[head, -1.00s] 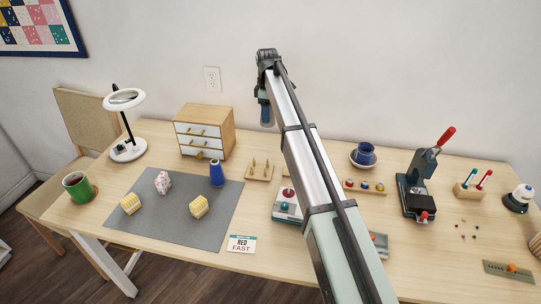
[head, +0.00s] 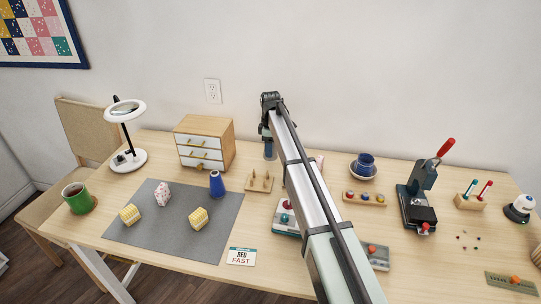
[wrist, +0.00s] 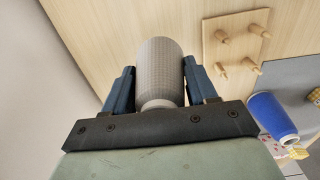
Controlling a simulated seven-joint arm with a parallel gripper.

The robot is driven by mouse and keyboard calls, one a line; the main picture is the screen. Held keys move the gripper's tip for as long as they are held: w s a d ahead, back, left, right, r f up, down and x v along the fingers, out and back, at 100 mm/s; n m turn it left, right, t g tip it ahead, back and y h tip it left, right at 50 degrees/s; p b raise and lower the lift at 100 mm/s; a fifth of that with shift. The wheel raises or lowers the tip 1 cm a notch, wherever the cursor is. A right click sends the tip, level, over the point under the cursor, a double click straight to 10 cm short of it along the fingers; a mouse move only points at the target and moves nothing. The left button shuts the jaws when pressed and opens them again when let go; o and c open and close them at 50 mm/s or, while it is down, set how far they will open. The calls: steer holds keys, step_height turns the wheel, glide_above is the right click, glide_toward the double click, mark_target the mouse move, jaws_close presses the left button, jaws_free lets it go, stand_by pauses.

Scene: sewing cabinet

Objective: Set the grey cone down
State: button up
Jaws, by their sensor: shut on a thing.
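The grey cone (wrist: 160,72) is between the two blue fingers of my gripper (wrist: 159,66) in the wrist view, and the gripper is shut on it. In the head view my gripper (head: 268,141) is behind the wooden peg board, near the back of the table, partly hidden by my arm. The cone shows there as a small grey shape (head: 270,151) below the fingers. I cannot tell whether its base touches the table. The wooden peg board (head: 259,182) has several bare pegs and also shows in the wrist view (wrist: 236,42).
A blue cone (head: 217,184) stands on the grey mat (head: 165,235); it shows in the wrist view (wrist: 272,116) too. The drawer cabinet (head: 204,143) is left of my gripper. Bare table surrounds the peg board.

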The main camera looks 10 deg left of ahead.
steer(key=shift+f, duration=1.9)
steer(key=shift+f, duration=0.15)
steer(key=o, duration=1.1)
step_height(320, 180, up, 12)
steer(key=shift+r, duration=0.15)
steer(key=shift+a, duration=0.1)
